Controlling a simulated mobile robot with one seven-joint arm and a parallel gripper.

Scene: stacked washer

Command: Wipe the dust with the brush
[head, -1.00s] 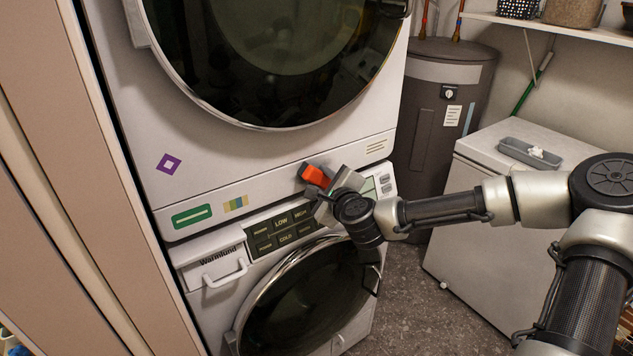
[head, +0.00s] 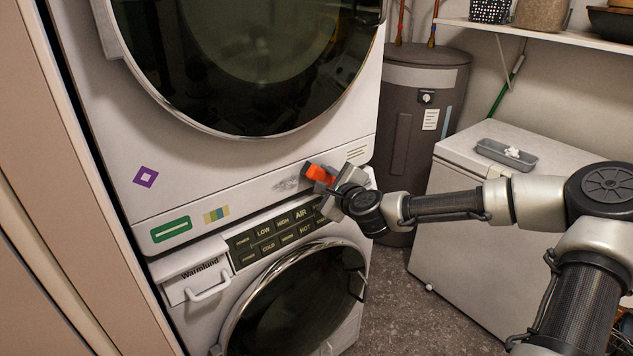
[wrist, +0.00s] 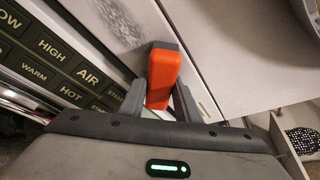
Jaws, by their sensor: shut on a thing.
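The brush (head: 320,174) has an orange body with a dark grey part; it also shows in the wrist view (wrist: 161,77). My gripper (head: 341,186) is shut on the brush, with one finger on each side of it in the wrist view (wrist: 159,104). The brush is at the lower front panel of the upper machine (head: 240,190), near its right end. A grey dust smudge (head: 287,184) shows on that panel just left of the brush. I cannot tell whether the brush touches the panel, and its far side is hidden.
The lower machine's button panel (head: 275,236) lies just below my gripper, with a drawer handle (head: 208,288) at its left. A white chest (head: 470,235) with a grey tray (head: 506,154) stands at right. A dark tank (head: 415,120) stands behind.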

